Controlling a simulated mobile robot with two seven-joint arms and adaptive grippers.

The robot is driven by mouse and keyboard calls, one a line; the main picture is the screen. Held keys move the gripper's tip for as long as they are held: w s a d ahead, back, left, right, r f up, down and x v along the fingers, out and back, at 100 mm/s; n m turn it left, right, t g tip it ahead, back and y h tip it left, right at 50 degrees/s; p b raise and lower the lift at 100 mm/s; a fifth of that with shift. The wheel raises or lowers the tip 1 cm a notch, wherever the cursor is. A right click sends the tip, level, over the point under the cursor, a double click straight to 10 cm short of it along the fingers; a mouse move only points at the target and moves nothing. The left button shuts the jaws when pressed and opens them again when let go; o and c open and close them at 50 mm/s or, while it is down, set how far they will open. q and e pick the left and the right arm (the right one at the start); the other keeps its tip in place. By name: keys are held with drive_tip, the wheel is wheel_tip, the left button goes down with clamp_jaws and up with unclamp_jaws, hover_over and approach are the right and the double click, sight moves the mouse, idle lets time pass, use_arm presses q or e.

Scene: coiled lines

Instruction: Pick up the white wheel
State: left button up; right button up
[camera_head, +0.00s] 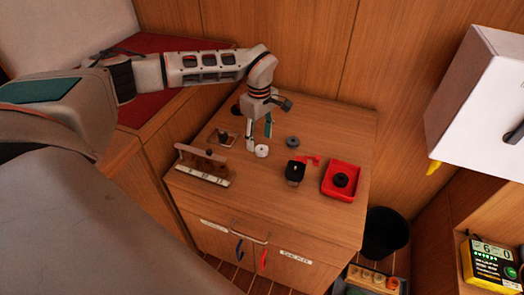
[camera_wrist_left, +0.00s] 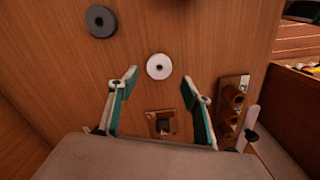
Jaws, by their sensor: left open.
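The white wheel (camera_head: 262,151) lies flat on the wooden cabinet top, and its centre hole shows in the left wrist view (camera_wrist_left: 159,66). My left gripper (camera_head: 259,141) is above the cabinet top, pointing down close by the wheel. In the left wrist view my left gripper (camera_wrist_left: 159,80) is open and empty, with its teal-lined fingers spread. The wheel appears between and slightly beyond the fingertips there, not gripped. I cannot tell the exact height of the fingertips over it. My right gripper is not in view.
A grey wheel (camera_head: 292,141) lies behind and right of it. A wooden rack (camera_head: 203,163) stands front left, a small square-based piece (camera_head: 224,138) behind it. A black block (camera_head: 294,171) and a red tray (camera_head: 341,194) holding a black ring (camera_head: 341,180) are at right.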

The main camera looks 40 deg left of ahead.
sight(260, 145)
use_arm(q)
wheel_tip(260, 145, down, 4)
drive_tip(key=shift+w+b, duration=0.15)
drive_tip(key=shift+b, duration=0.15)
drive_tip(key=shift+r, duration=0.1)
drive_tip(key=c, duration=1.1)
